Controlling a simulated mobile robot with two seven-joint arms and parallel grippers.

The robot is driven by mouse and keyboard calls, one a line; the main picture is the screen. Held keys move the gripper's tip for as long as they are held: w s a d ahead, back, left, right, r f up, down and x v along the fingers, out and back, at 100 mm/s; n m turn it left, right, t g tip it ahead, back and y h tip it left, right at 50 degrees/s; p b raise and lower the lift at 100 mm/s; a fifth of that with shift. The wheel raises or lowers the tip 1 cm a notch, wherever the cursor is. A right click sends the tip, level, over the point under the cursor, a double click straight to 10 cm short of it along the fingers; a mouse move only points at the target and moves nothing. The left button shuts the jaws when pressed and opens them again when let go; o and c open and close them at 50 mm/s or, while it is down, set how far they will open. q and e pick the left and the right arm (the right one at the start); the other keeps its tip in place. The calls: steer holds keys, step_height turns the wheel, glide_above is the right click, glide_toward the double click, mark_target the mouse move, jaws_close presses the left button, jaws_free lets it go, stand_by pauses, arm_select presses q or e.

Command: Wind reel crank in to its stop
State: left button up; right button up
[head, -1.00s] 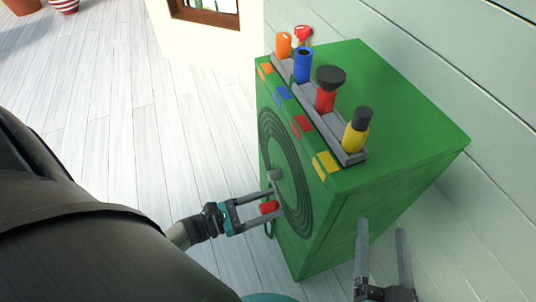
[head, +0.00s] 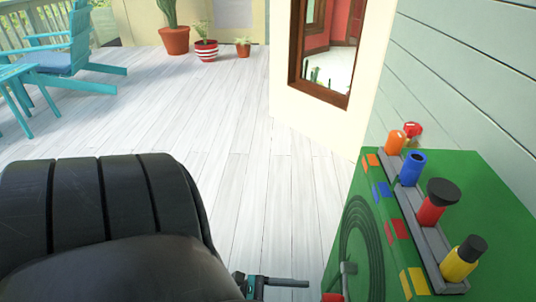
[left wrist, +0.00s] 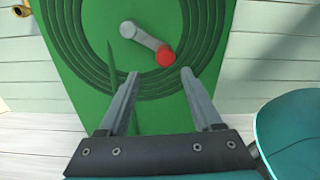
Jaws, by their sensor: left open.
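The green box (head: 440,200) stands against the wall with the hose reel (head: 362,240) on its front face. The reel's grey crank arm (head: 347,268) ends in a red knob (head: 332,297), cut by the bottom edge of the head view. In the left wrist view, the crank arm (left wrist: 145,37) slants down and right from its pivot to the red knob (left wrist: 165,56). My left gripper (left wrist: 160,76) is open and empty, with the knob just past its fingertips. One finger of it (head: 290,283) shows in the head view. My right gripper is out of view.
A grey rack on the box holds orange, blue, red and yellow nozzles (head: 430,205), with matching colour tags below. A teal chair (head: 80,50) and potted plants (head: 206,48) stand far back. The white plank floor (head: 260,150) left of the box is clear.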

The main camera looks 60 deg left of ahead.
arm_select(q)
steer(key=v, duration=0.7)
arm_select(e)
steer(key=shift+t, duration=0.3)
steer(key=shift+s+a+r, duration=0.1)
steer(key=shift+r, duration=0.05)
